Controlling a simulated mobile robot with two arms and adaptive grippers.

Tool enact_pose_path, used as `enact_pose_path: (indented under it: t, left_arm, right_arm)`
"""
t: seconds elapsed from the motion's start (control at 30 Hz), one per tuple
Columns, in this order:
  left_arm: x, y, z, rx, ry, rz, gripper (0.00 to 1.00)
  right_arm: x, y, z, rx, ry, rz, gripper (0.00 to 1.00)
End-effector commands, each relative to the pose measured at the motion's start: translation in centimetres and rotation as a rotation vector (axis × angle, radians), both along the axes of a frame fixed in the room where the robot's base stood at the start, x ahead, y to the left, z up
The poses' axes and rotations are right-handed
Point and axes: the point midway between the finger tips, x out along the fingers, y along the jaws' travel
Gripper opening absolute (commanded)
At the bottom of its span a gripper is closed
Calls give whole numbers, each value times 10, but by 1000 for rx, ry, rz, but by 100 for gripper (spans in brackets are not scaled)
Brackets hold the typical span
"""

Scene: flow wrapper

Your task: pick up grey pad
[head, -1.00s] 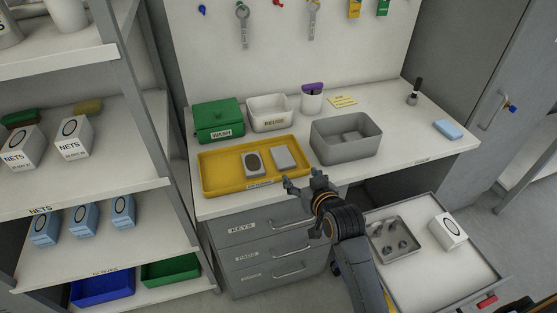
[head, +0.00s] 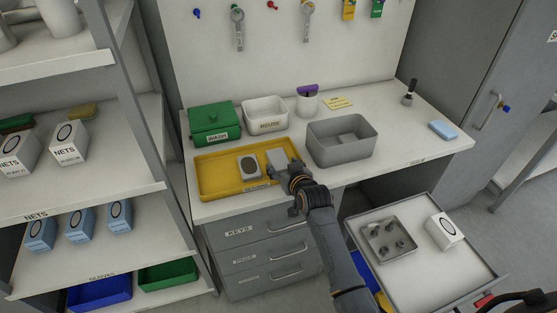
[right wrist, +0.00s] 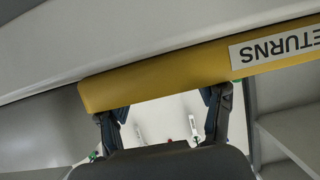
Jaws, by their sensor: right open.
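A plain grey pad (head: 275,156) lies at the right end of the yellow returns tray (head: 214,187) on the counter. A second grey piece with a dark oval on top (head: 248,166) lies left of it. My right gripper (head: 287,170) is at the tray's front right edge, beside the plain pad, and partly hides it in the head view. In the right wrist view my open right gripper (right wrist: 165,112) shows its two fingers apart near the yellow tray wall (right wrist: 160,84); neither pad is visible there. My left gripper is not in view.
A grey bin (head: 369,151) stands right of the tray. A green wash box (head: 214,118) and a white reuse bin (head: 266,114) stand behind it. An open drawer (head: 440,275), holding a metal tray (head: 374,256) and a white box (head: 443,231), juts out at the lower right.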

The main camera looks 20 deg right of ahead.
Motion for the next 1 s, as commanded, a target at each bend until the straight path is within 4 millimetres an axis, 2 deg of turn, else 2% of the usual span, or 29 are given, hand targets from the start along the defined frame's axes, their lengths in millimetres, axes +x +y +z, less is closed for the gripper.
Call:
enact_pose_path:
  t: [0.27, 0.4, 0.77, 0.9, 1.0]
  left_arm:
    - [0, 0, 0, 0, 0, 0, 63]
    - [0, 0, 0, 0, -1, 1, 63]
    - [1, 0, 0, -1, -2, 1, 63]
    - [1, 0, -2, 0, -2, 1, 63]
    - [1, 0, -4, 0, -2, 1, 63]
  right_arm:
    - [2, 0, -1, 0, 0, 0, 64]
    - [2, 0, -1, 0, 0, 0, 37]
    - [2, 0, 1, 0, -1, 0, 37]
    - [2, 0, 9, 0, -4, -1, 37]
    - [3, 0, 23, -2, -5, 0, 37]
